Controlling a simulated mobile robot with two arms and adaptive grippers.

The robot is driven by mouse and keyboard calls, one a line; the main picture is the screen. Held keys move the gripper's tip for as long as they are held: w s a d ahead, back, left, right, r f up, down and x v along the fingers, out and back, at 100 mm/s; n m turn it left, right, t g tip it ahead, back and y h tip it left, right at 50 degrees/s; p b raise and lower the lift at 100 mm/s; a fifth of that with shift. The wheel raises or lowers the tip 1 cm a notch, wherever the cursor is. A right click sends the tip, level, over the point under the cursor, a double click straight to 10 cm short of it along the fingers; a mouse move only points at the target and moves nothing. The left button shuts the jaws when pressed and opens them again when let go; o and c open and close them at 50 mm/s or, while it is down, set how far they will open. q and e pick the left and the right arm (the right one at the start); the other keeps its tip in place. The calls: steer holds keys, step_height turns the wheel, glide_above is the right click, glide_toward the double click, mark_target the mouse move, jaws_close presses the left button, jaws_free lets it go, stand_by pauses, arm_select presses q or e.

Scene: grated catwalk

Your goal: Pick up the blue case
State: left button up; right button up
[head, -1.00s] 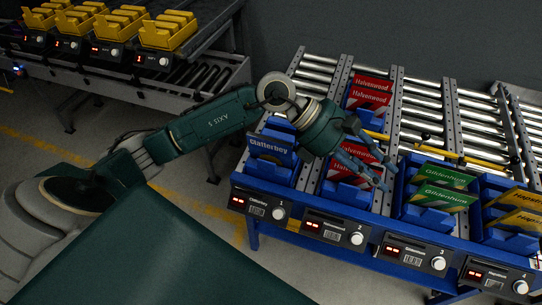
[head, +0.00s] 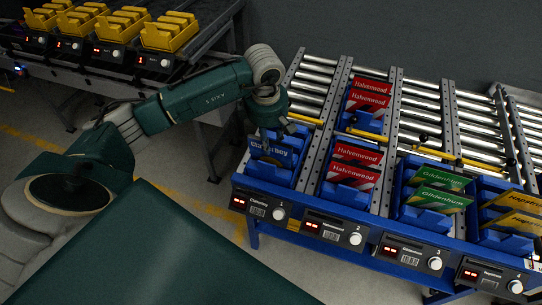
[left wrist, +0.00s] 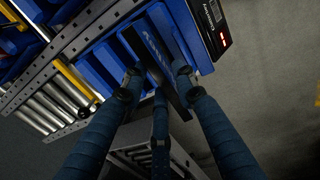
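The blue case (head: 272,153), with pale lettering, stands in the blue bin (head: 266,173) of lane 1 at the left end of the rack. My left gripper (head: 277,133) is right above the case and hides part of its upper edge. In the left wrist view, the case (left wrist: 153,47) lies between the spread fingertips of the left gripper (left wrist: 158,78). The fingers look open, and I see no clear contact. My right gripper is in neither view.
Lane 2 holds red cases (head: 355,163), lane 3 green cases (head: 441,187) and lane 4 yellow cases (head: 514,210). Small label units with knobs (head: 332,228) line the rack's front. A second rack (head: 92,70) with yellow bins stands at the back left.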

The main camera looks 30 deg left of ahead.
mark_target(271, 149)
arm_select(q)
steer(key=f, duration=0.3)
steer(key=f+p, duration=0.1)
steer(key=shift+w+f, duration=0.2)
steer(key=shift+w, duration=0.1)
steer(key=shift+c, duration=0.5)
jaws_close()
steer(key=shift+r, duration=0.15)
